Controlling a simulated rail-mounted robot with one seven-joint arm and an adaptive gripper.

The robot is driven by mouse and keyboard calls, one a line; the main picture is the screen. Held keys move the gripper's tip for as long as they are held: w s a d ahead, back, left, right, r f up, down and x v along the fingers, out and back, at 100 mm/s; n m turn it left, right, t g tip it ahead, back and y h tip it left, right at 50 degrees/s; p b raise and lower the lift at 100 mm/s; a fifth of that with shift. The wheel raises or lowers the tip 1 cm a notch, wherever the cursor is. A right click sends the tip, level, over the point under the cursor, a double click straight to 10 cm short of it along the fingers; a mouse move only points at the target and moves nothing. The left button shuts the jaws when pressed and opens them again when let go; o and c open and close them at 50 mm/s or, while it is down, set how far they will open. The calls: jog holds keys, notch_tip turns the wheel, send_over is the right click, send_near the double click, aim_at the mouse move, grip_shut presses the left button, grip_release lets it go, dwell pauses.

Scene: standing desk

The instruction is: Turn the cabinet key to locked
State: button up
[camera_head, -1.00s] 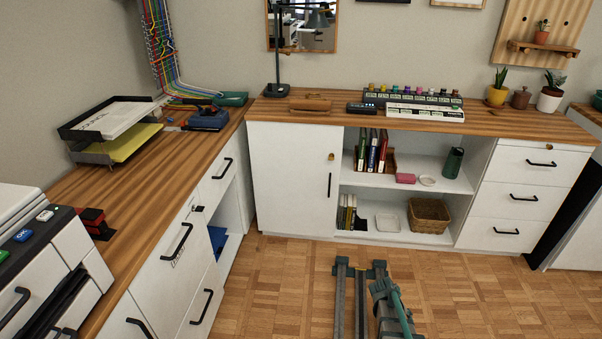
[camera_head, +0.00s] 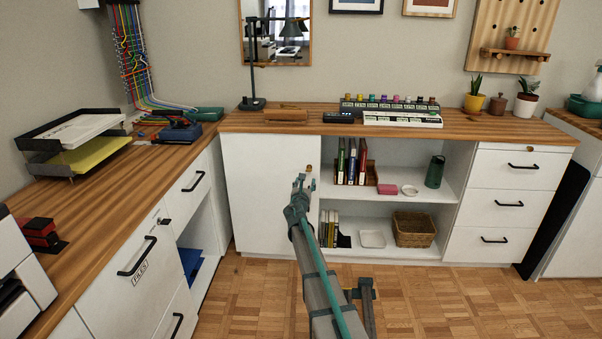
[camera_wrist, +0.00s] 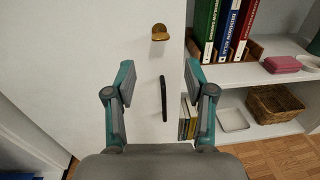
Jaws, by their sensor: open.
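The cabinet key (camera_wrist: 159,32) is a small brass piece in its lock, near the top right edge of the white cabinet door (camera_head: 262,185). In the head view the key (camera_head: 309,168) shows just above and right of my gripper (camera_head: 302,182). In the wrist view my gripper (camera_wrist: 159,88) is open and empty, its two fingers spread wide. The key shows above and between the fingertips, apart from them. The door's black vertical handle (camera_wrist: 163,98) shows between the fingers. The door is shut. Whether the key stands at locked cannot be told.
Open shelves right of the door hold books (camera_head: 350,162), a basket (camera_head: 414,229) and a green cup (camera_head: 434,172). A drawer unit (camera_head: 508,195) stands farther right. A wooden desk (camera_head: 98,205) with drawers runs along the left.

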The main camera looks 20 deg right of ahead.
aim_at(309, 170)
jog(key=b+x, duration=0.1)
jog(key=x, duration=0.9)
jog(key=shift+w+d, duration=0.25)
jog(key=shift+w, duration=0.05)
jog(key=shift+b, duration=0.3)
grip_shut()
